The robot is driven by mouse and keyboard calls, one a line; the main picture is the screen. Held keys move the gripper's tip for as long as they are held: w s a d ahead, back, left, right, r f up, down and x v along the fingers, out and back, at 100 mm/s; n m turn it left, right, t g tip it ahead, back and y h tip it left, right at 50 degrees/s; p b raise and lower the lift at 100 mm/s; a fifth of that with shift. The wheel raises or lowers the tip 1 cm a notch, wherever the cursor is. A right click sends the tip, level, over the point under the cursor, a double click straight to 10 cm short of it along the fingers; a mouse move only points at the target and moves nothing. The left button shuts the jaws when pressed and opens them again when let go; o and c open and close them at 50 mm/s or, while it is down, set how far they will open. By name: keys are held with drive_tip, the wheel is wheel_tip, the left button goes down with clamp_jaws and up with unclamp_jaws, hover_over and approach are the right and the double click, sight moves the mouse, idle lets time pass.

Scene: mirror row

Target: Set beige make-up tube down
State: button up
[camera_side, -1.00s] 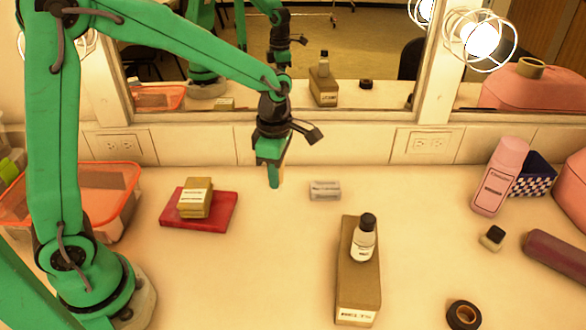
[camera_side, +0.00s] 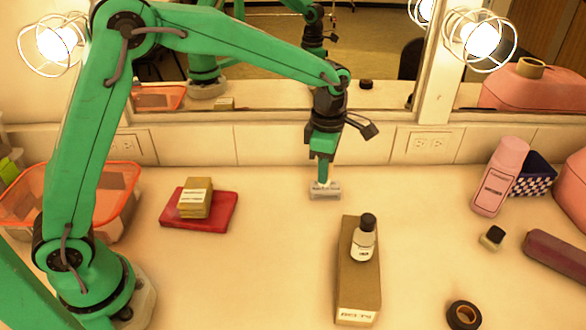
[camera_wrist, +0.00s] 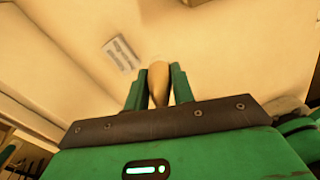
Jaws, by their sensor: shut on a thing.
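My gripper (camera_side: 322,178) is shut on the beige make-up tube (camera_wrist: 158,85), which shows between the two green fingers in the wrist view. In the side view the tube can hardly be made out at the fingertips. There the fingers point down, in line with a small grey-white labelled block (camera_side: 325,191) on the counter. In the wrist view this block (camera_wrist: 122,54) appears to the left of the fingertips, apart from them. I cannot tell how high the tube is above the counter.
A brown box (camera_side: 358,285) with a small bottle (camera_side: 363,240) on it stands in front. A red book (camera_side: 215,217) bearing tan boxes (camera_side: 195,198) lies left. A pink bottle (camera_side: 501,178), black tape roll (camera_side: 463,315) and mauve tube (camera_side: 556,252) are right. The mirror (camera_side: 380,60) stands behind.

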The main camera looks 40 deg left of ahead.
drive_tip(key=w+d, duration=0.3)
drive_tip(key=d, duration=0.5)
drive_tip(key=w+d+m, duration=0.1)
drive_tip(key=w+d, duration=0.2)
drive_tip(key=d, duration=0.5)
drive_tip(key=shift+w+d+f, duration=0.3)
drive_tip(key=shift+w+f, duration=0.05)
drive_tip(key=shift+w, duration=0.05)
drive_tip(key=w+a+f, duration=0.2)
drive_tip(key=w, duration=0.1)
drive_tip(key=w+a+f, duration=0.2)
drive_tip(key=w+a, duration=0.1)
drive_tip(key=w+a+f, duration=0.2)
drive_tip(key=w+f, duration=0.1)
drive_tip(key=shift+a, duration=0.25)
drive_tip(key=shift+f, duration=2.05)
drive_tip(key=shift+f, duration=0.15)
